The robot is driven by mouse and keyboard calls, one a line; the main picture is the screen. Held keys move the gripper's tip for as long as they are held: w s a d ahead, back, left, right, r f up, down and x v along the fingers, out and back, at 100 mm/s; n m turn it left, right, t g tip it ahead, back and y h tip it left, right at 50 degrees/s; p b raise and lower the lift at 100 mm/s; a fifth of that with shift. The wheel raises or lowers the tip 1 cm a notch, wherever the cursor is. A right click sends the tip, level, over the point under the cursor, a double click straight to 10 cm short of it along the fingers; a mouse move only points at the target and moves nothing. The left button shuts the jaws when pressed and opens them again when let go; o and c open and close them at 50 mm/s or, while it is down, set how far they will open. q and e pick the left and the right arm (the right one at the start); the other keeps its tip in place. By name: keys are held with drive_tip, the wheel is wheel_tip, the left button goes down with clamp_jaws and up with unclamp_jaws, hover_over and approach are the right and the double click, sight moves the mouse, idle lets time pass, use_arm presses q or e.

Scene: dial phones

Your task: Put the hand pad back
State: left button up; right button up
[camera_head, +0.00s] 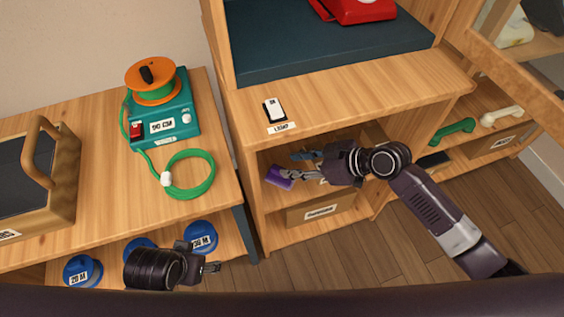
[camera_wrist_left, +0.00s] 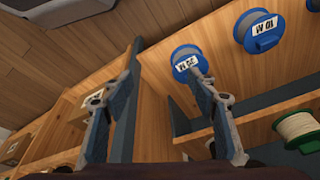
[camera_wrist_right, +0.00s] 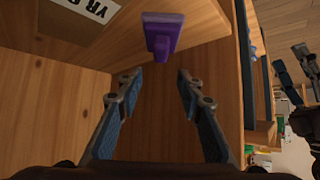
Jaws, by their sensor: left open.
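A purple hand pad (camera_head: 280,178) is in the open compartment under the lamp-switch counter, on its shelf at the left. In the right wrist view the pad (camera_wrist_right: 162,32) shows its flat head and short handle, just beyond the fingertips. My right gripper (camera_head: 296,164) reaches into that compartment from the right. Its fingers (camera_wrist_right: 157,75) are apart, with nothing between them, and the pad seems clear of them. My left gripper (camera_head: 212,268) is low in front of the left bench. Its fingers (camera_wrist_left: 162,62) are open and empty.
A labelled box (camera_head: 318,210) sits below the compartment. A teal winder (camera_head: 172,115) with a green hose (camera_head: 188,173) and a wooden carrier (camera_head: 45,170) stand on the bench. Green and white handsets (camera_head: 452,130) lie at the right.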

drive_tip(key=v, duration=0.6)
drive_tip(key=s+f+m+h, duration=0.3)
drive_tip(key=s+f, duration=0.4)
drive_tip(key=f, duration=0.2)
use_arm(q)
drive_tip(key=x, duration=0.3)
drive_tip(key=shift+s+f+p, duration=0.15)
drive_tip(key=shift+s+p, duration=0.05)
drive_tip(key=shift+p, duration=0.1)
use_arm(e)
drive_tip(key=s+d+f+m+g+h, duration=0.1)
drive_tip(key=s+d+f+m+h, duration=0.5)
drive_tip(key=s+d, duration=0.5)
drive_tip(key=shift+s+d+f+m+g, duration=0.3)
drive_tip(key=shift+s+f+m, duration=0.5)
drive_tip(key=shift+s, duration=0.25)
use_arm(q)
drive_tip(key=shift+s, duration=0.1)
use_arm(e)
drive_tip(key=shift+f, duration=0.1)
